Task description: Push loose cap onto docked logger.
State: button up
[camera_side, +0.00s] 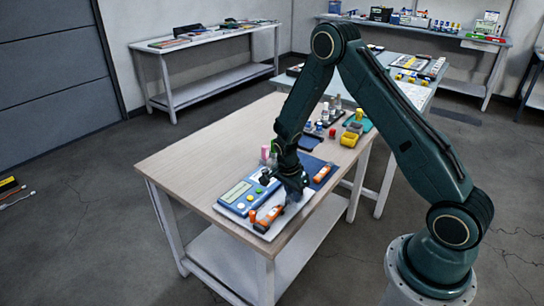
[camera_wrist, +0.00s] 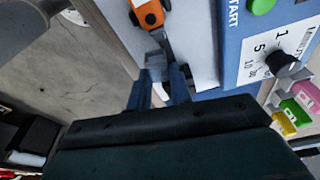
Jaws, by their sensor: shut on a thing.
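An orange logger (camera_side: 268,218) lies at the front of a white board, beside a blue device (camera_side: 245,196) with a display and buttons. In the wrist view the orange logger (camera_wrist: 148,14) is at the top, with a narrow grey end pointing towards my jaws. My gripper (camera_side: 297,196) is low over the board, right of the blue device. In the wrist view my gripper (camera_wrist: 160,78) is shut on a small grey piece, which looks like the cap (camera_wrist: 155,62). The cap is very close to the logger's grey end; I cannot tell whether they touch.
Another orange item (camera_side: 323,173) lies on a dark blue mat behind my gripper. Bottles (camera_side: 325,112), a yellow container (camera_side: 349,138) and small pots stand at the table's far end. A dark knob (camera_wrist: 281,63) sticks up from the blue device. The table's left part is clear.

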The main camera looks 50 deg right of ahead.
jog(key=shift+r, duration=1.7)
jog(key=shift+w+d+r+n, duration=0.25)
jog(key=shift+w+r+n, duration=0.5)
jog(key=shift+r+n, duration=0.25)
jog(key=shift+f, duration=0.15)
jog(key=shift+f, duration=3.15)
jog(key=shift+a+f, duration=0.15)
jog(key=shift+a, duration=1.05)
dwell(0.8)
